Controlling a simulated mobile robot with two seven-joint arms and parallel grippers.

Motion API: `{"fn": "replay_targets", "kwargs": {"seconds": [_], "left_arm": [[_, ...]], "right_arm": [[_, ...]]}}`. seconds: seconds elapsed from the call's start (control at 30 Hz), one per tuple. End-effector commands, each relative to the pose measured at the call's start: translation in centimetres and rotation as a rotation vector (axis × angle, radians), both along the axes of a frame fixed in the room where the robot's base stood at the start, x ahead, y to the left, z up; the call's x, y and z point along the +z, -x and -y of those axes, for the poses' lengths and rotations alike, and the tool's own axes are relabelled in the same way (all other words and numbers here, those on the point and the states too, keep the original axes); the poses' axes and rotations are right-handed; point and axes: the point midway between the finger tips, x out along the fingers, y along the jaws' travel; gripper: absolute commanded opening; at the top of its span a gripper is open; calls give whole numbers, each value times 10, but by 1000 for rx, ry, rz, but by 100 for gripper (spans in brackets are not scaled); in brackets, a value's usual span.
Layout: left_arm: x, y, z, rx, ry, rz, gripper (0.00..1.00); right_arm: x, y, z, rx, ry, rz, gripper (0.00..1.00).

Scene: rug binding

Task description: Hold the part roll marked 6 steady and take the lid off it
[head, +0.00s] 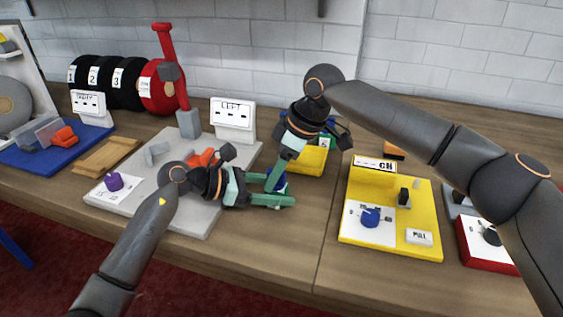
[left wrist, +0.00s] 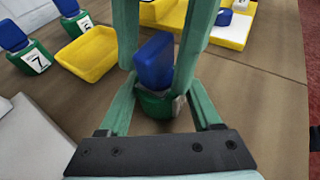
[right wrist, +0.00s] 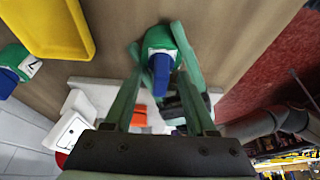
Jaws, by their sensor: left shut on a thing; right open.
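A part roll, a small green pot (left wrist: 153,105) with a blue lid (left wrist: 154,62), stands between the fingers of my left gripper (head: 272,198), which is shut on the green body. Its number is hidden in all views. My right gripper (head: 277,176) is open above it, with one finger on each side of the blue lid. In the right wrist view the green body (right wrist: 158,40) and blue lid (right wrist: 160,76) lie between its fingertips. In the head view the arms hide most of the roll, leaving a bit of blue (head: 281,182).
A yellow tray (left wrist: 88,52) is close by. Another roll marked 7 (left wrist: 37,62) and one with an unclear number (left wrist: 72,20) stand beyond it. A grey board (head: 195,222) lies left, a yellow board (head: 340,236) right. Bare table lies in front.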

Motion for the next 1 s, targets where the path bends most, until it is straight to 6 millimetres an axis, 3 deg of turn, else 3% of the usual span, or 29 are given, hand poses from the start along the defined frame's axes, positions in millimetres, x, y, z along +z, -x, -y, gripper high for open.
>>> {"fn": "replay_targets", "kwargs": {"seconds": [0.27, 0.73, 1.0], "left_arm": [[0, 0, 0, 0, -1, 0, 0], [0, 0, 0, 0, -1, 0, 0], [0, 0, 0, 0, -1, 0, 0]], "right_arm": [[-1, 0, 0, 0, 0, 0, 55], [-1, 0, 0, 0, 1, 0, 2], [-1, 0, 0, 0, 1, 0, 0]]}}
